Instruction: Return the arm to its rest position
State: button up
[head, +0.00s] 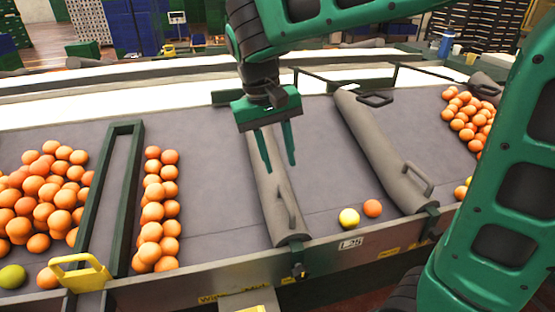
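My gripper (277,148) hangs from my green arm, pointing down over the grey sorting table (325,195). Its two thin green fingers are spread apart, with nothing visible between them. The fingers overlap the left grey padded divider (263,185) in the picture; whether they touch it I cannot tell. My arm reaches in from the right and arches across the top of the view. A yellow fruit (349,218) and an orange (373,208) lie side by side near the table's front edge, to the right of my gripper.
Oranges are heaped at left (45,195), in a narrow lane (152,210) and at right (470,118). A second padded divider (380,150) has a raised handle. A yellow handle (80,273) stands on the front rail.

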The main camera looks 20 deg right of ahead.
jog(key=s+d+f+m, duration=0.15)
jog(key=s+d, duration=0.25)
jog(key=d, duration=0.4)
jog(key=s+d+f+m, duration=0.1)
jog(key=s+d+m, duration=0.1)
jog(key=s+d, duration=0.5)
jog(key=s+d+f+m+y, duration=0.2)
jog(key=s+d+f, duration=0.3)
jog(key=s+d, duration=0.2)
jog(key=s, duration=0.2)
jog(key=shift+s+d, duration=0.25)
jog(key=shift+s, duration=0.15)
jog(key=shift+w+f, duration=0.2)
jog(key=shift+w, duration=0.45)
